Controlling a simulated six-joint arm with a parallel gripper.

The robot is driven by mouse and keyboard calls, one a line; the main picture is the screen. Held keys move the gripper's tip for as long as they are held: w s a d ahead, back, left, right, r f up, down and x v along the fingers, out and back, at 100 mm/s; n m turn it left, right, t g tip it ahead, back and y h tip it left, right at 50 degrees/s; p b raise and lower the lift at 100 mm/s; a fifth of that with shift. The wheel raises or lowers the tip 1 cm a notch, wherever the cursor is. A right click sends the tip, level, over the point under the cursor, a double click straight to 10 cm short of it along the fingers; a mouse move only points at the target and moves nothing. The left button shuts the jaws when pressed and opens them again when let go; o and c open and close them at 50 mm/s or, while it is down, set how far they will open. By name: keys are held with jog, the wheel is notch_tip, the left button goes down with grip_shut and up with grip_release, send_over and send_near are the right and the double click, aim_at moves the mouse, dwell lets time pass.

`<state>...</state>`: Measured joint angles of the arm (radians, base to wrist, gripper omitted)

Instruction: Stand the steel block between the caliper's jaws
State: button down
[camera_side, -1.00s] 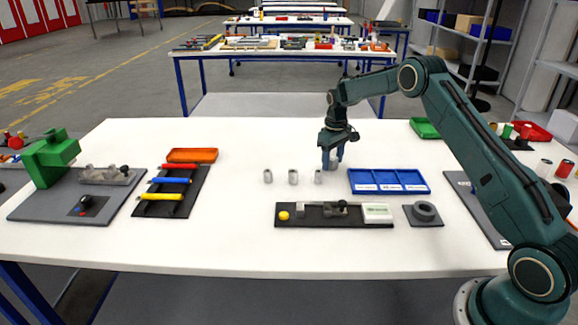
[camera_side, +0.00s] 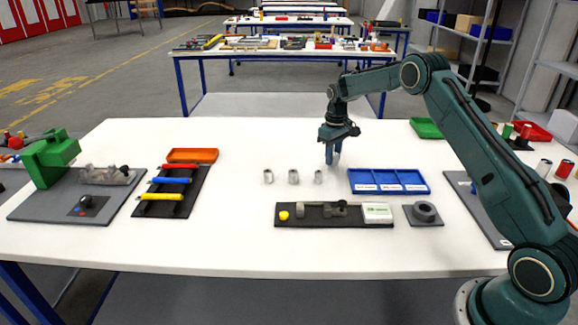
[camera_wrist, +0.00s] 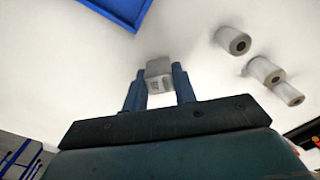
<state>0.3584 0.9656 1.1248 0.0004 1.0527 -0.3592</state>
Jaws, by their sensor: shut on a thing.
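My gripper (camera_side: 333,160) points down over the white table, behind the left end of the blue tray. In the wrist view, its two blue fingers (camera_wrist: 159,72) are shut on the steel block (camera_wrist: 158,84), a small pale grey block with a marking on its face. The block is hard to make out in the side view. The caliper (camera_side: 325,208) lies on a dark board nearer the table's front edge, apart from the gripper. Its jaws are too small to tell their exact gap.
Three grey hollow cylinders (camera_side: 293,177) stand left of my gripper. The blue tray (camera_side: 389,181) is to its right. A white box (camera_side: 377,212) and a yellow knob (camera_side: 284,215) sit on the caliper's board. A dark ring (camera_side: 424,211) on a plate lies right of it.

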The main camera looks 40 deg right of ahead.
notch_tip(320, 180, up, 19)
jog(key=shift+f, duration=0.2)
dwell(0.3)
dwell(0.5)
jog(key=s+a+n, duration=0.4)
jog(key=s+a, duration=0.1)
jog(key=a, duration=0.5)
jog(key=s+a+r+n, duration=0.1)
jog(key=s+a+n, duration=0.4)
jog(key=a, duration=0.6)
jog(key=shift+s, duration=0.5)
notch_tip(320, 180, down, 16)
jog(key=shift+d+r, duration=0.1)
jog(key=shift+r, duration=0.15)
jog(key=shift+f, duration=0.1)
jog(key=shift+f, duration=2.05)
